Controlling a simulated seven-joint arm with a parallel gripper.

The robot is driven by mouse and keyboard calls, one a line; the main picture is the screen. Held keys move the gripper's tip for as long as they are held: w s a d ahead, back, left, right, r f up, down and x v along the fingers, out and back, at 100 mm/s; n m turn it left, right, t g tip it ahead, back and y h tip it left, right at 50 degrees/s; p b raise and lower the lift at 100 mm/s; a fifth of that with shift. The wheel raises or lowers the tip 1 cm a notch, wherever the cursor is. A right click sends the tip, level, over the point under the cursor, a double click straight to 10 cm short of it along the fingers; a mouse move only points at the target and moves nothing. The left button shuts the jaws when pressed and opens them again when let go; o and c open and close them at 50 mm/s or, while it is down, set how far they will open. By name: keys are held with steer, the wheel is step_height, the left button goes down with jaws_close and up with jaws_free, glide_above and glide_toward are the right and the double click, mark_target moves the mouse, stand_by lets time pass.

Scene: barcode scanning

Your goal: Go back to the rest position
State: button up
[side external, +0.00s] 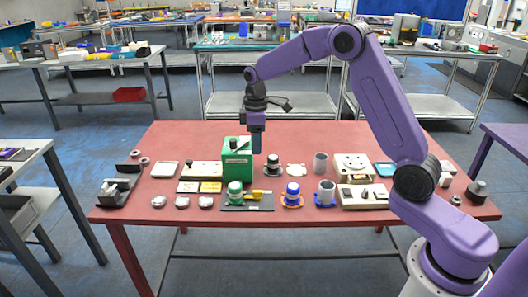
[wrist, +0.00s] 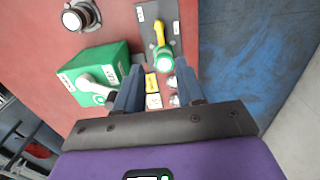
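My gripper (side external: 257,148) hangs pointing down above the red table (side external: 310,137), close to the green box (side external: 237,160) and slightly right of its top. In the wrist view my gripper's two blue fingers (wrist: 159,72) stand apart with no held object visible between them. The green box (wrist: 92,72) lies left of the fingers in that view, with a white part on it. A dark plate (wrist: 150,25) with a green and yellow piece (wrist: 163,50) lies beyond the fingertips. The fingers hide part of the table.
The front table edge is mostly bare. Other benches stand behind. Space above the table's left side is clear.

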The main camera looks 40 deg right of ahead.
steer(key=s+a+r+n, duration=0.1)
steer(key=s+a+r, duration=0.1)
steer(key=s+a, duration=0.5)
steer(key=s+a+r+n, duration=0.1)
steer(key=s+a+r, duration=0.2)
steer(key=s, duration=0.8)
steer(key=s+d, duration=0.2)
steer(key=s, duration=0.8)
steer(key=s+d+f+n, duration=0.1)
steer(key=s+d, duration=0.1)
steer(key=s, duration=0.9)
steer(key=shift+d+f, duration=0.15)
steer(key=shift+d, duration=0.1)
